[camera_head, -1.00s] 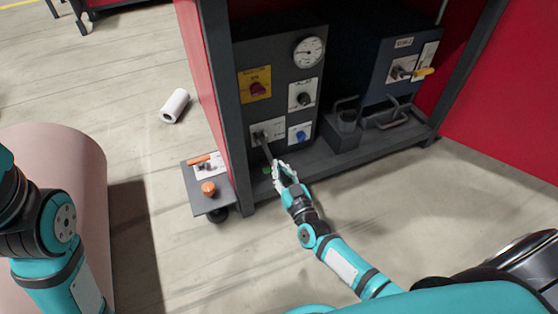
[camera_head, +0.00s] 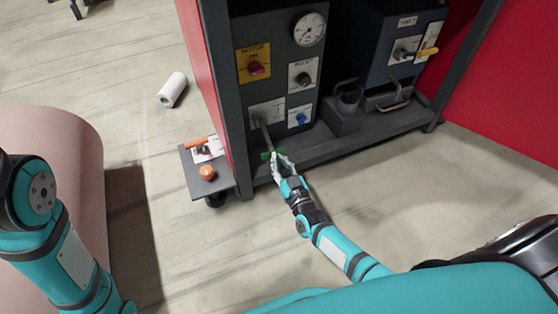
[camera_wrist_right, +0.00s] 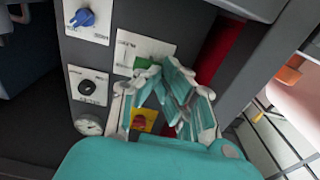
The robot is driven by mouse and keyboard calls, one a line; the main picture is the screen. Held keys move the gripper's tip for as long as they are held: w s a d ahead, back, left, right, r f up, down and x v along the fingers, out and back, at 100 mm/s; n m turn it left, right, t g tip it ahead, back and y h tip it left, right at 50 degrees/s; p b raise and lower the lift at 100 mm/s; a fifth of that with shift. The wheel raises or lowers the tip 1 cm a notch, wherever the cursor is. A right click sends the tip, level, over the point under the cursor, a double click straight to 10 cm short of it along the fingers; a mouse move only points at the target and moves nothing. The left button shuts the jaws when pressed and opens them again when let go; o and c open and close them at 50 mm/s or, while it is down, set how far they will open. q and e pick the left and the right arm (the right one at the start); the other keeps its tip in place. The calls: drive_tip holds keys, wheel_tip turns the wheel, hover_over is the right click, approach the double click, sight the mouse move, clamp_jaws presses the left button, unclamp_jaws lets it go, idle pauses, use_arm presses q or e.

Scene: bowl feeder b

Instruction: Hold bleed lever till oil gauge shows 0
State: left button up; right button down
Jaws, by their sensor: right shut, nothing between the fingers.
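A grey bleed lever (camera_head: 264,132) with a green end (camera_head: 271,154) sticks out from a pale plate low on the dark panel (camera_head: 277,85). My right gripper (camera_head: 277,160) is at the lever's green end, with its fingers shut and nothing held between them. In the right wrist view, the fingers (camera_wrist_right: 180,98) partly cover the panel, and green (camera_wrist_right: 150,64) shows just beyond them; contact cannot be told. The round white gauge (camera_head: 309,29) is at the panel's top right; its reading is too small to tell. My left arm is at the left, its gripper out of view.
The panel also has a red knob on a yellow plate (camera_head: 254,65), a black knob (camera_head: 303,78) and a blue knob (camera_head: 301,118). A small shelf with an orange knob (camera_head: 207,172) stands left of the frame post. A white roll (camera_head: 172,89) lies on the floor.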

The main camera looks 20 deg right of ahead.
drive_tip(key=shift+r, duration=0.1)
wheel_tip(320, 180, up, 10)
idle(0.6)
idle(0.9)
